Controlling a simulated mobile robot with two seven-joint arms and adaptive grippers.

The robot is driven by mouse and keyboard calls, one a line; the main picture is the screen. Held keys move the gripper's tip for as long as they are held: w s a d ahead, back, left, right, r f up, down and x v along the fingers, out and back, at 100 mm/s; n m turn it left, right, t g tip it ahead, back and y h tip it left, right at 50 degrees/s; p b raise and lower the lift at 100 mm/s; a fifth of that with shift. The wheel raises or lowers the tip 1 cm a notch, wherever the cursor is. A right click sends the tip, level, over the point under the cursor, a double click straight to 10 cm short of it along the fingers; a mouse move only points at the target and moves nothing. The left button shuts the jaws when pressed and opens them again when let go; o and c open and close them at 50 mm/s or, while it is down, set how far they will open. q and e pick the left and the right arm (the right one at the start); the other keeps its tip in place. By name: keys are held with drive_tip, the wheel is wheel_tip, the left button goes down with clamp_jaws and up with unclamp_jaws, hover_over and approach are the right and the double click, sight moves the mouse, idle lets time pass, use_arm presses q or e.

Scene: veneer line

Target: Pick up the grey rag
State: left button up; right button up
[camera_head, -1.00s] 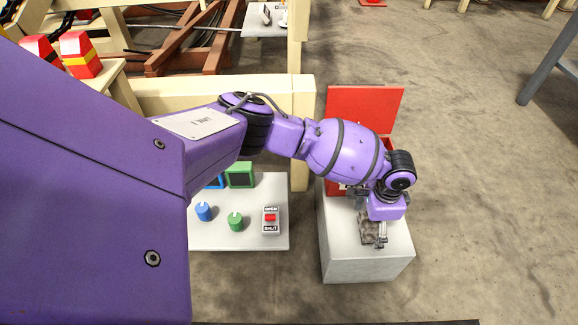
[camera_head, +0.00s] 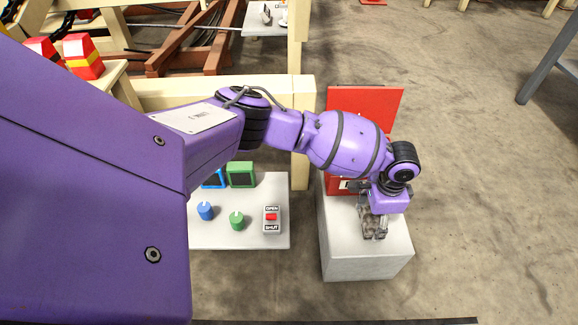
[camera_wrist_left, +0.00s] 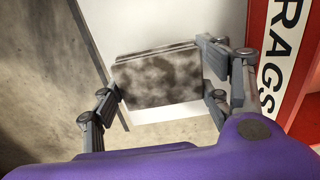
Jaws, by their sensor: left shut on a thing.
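The grey rag (camera_wrist_left: 160,78) is a folded, mottled grey and white square in the left wrist view. It lies between the two fingers of my left gripper (camera_wrist_left: 164,82), which touch its opposite sides. In the head view, my left gripper (camera_head: 374,228) points down over the light grey block (camera_head: 366,266), shut on the rag. There, the fingers and wrist cover most of the rag. I cannot tell whether the rag is clear of the block's top. My right gripper is not in view.
A red box with an open lid (camera_head: 364,108) stands at the block's far end; its RAGS label (camera_wrist_left: 283,55) shows in the wrist view. A control panel (camera_head: 225,236) with knobs and an OPEN/SHUT switch (camera_head: 271,217) is to the left.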

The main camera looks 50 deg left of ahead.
use_arm(q)
drive_tip(key=s+d+r+p, duration=0.4)
drive_tip(key=s+r+p, duration=0.5)
drive_tip(key=s, duration=0.4)
drive_tip(key=shift+s+r+p, duration=0.2)
drive_tip(key=shift+r+p, duration=0.15)
drive_tip(key=shift+r, duration=0.3)
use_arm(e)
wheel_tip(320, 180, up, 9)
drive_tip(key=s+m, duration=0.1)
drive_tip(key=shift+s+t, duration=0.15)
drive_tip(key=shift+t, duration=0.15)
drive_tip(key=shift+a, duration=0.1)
